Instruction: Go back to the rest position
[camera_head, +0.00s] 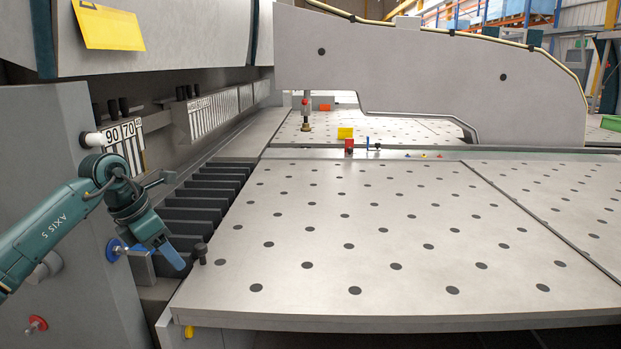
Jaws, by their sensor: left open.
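My left arm, teal, comes in from the left edge. My left gripper (172,254) points down and to the right, in front of the left side of the machine by the near left corner of the table. It is open, and I see nothing held in it. A blue-handled part (116,250) on the grey housing is close beside it; I cannot tell whether they touch. My right gripper is not in view.
The perforated bending table (400,240) is bare and wide. A dark knob (200,252) stands at its near left corner. Dark slats (205,200) line its left side. The grey housing (75,190) stands close behind my left arm. A large grey beam (420,75) spans the back.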

